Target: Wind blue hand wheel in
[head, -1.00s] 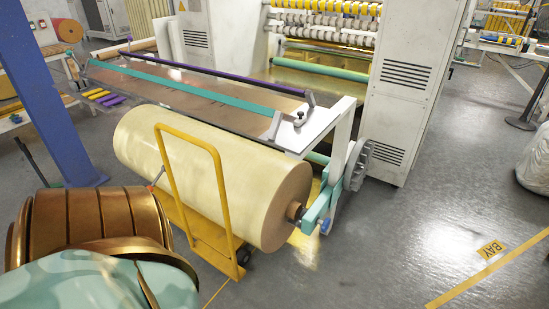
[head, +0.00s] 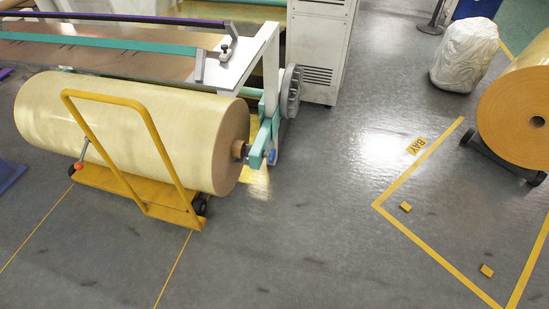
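The small blue hand wheel (head: 272,157) sits at the lower end of the teal arm (head: 262,138), on the right side of the machine's stand. It is close to the core end of a large pale yellow roll (head: 120,125). The roll lies on a yellow cart (head: 150,205) with a tall hoop handle. Neither of my grippers is in view. The roll's far end and the other side of the stand are partly hidden or out of the picture.
A grey notched wheel (head: 291,92) is mounted on the white frame (head: 262,60). Yellow floor lines mark a bay (head: 405,185) at right, with small yellow blocks. An orange-brown roll (head: 520,110) and a white wrapped bundle (head: 465,55) stand beyond. The foreground floor is clear.

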